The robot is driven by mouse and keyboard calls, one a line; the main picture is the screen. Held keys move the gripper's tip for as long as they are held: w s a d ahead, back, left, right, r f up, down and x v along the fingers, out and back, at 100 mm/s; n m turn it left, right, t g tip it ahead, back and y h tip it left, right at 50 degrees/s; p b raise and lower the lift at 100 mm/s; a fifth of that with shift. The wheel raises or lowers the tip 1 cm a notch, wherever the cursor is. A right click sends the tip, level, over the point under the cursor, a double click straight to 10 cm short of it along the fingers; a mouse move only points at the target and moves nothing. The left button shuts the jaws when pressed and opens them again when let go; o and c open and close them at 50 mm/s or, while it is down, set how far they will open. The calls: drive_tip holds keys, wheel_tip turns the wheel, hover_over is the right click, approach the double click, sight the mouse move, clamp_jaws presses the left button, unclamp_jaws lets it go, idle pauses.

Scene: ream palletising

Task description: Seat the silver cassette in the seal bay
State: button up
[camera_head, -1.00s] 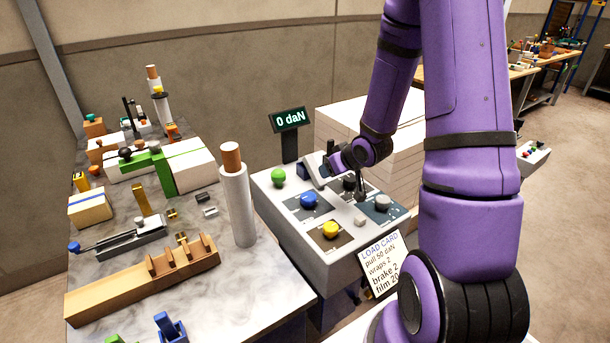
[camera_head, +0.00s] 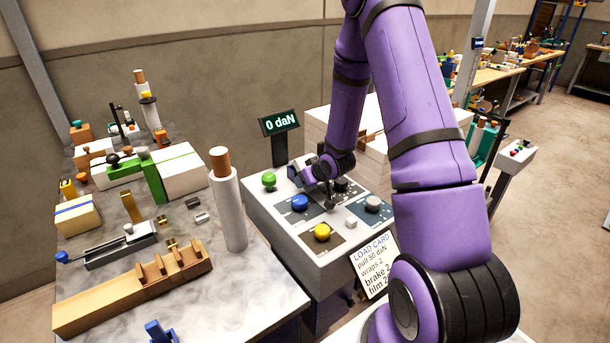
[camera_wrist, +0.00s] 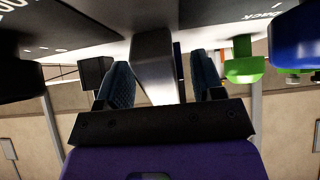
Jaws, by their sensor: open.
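Two small silver-grey blocks lie on the marble table: a rear block (camera_head: 193,203) and a front block (camera_head: 201,217). Either may be the silver cassette; I cannot tell. My gripper (camera_head: 318,173) is over the grey console (camera_head: 308,250), well to the right of both blocks. In the wrist view my gripper (camera_wrist: 163,65) is open, its blue-padded fingers on either side of a grey metal piece (camera_wrist: 153,65) that hangs from the console side of the upturned picture. Whether the fingers touch it, I cannot tell. I cannot make out the seal bay.
The console carries green (camera_head: 269,180), blue (camera_head: 300,202), yellow (camera_head: 322,232) and grey (camera_head: 373,203) knobs close to my gripper. A white roll (camera_head: 229,210) stands at the table's right edge. A wooden rack (camera_head: 135,285) lies in front. A display (camera_head: 279,122) reads 0 daN.

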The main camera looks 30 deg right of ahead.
drive_tip(key=shift+w+f, duration=0.15)
drive_tip(key=shift+f, duration=0.05)
clamp_jaws()
drive_tip(key=shift+r, duration=0.15)
